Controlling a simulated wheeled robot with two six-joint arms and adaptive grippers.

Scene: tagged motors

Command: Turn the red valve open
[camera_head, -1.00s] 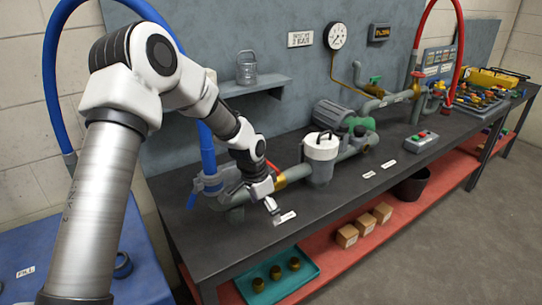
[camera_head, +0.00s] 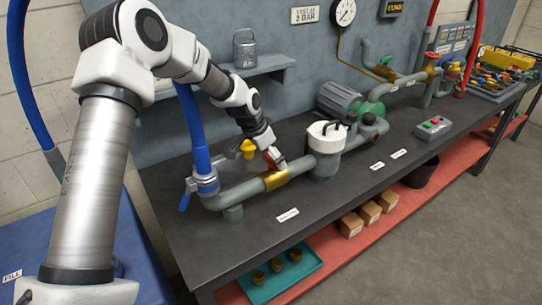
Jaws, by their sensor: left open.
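The red valve handle (camera_head: 273,157) sits above the brass fitting (camera_head: 275,180) on the grey pipe at the near end of the bench. My left gripper (camera_head: 272,161) is open and right at this handle, pointing down. The gripper and wrist hide part of the handle, and I cannot tell whether the fingers touch it. A yellow handle (camera_head: 248,147) stands just left of the gripper, behind the pipe. My right gripper is out of view.
A white-lidded canister (camera_head: 327,148) stands close right of the valve. A blue hose (camera_head: 197,135) joins the pipe at left. The bench front (camera_head: 255,235) is mostly clear around a white label.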

